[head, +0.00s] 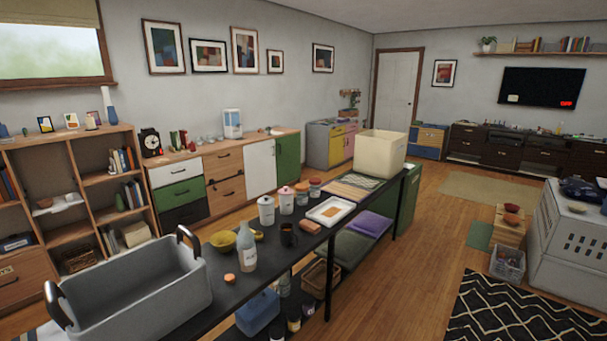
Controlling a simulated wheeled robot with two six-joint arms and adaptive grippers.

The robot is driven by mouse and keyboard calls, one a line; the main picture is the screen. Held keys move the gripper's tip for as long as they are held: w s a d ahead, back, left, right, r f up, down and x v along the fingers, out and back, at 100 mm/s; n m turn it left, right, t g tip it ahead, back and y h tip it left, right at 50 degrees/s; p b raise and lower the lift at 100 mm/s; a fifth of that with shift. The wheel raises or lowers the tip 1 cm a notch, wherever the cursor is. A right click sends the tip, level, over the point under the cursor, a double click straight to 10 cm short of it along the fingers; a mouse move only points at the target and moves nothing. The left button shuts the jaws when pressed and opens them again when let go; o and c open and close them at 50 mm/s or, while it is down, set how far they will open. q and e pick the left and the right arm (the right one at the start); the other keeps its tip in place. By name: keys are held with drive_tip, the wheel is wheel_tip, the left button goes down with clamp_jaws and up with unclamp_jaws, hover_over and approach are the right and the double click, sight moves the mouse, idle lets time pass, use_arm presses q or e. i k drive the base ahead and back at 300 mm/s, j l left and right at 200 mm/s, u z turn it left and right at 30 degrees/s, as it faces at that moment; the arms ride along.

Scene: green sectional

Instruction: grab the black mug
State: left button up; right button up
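A small black mug (288,236) stands upright on the long black table (322,240) in the head view. Neither of my grippers is in view.
A large grey tub (140,290) with black handles fills the table's near left end. A white tray (330,211) and cream bin (381,154) stand farther back. Wooden floor (410,290) is open to the right.

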sight(287, 234)
drive_tip(key=i+l+u, duration=0.1)
drive_tip(key=u, duration=0.65)
drive_tip(key=i+l+u, duration=0.3)
drive_tip(key=l, duration=0.3)
drive_tip(key=i+l+u, duration=0.15)
drive_tip(key=i+l, duration=0.15)
drive_tip(key=i+l+u, duration=0.1)
drive_tip(key=l, duration=0.3)
drive_tip(key=i+l+u, duration=0.15)
drive_tip(key=l, duration=0.25)
drive_tip(key=i+l+u, duration=0.15)
drive_tip(key=l, duration=0.25)
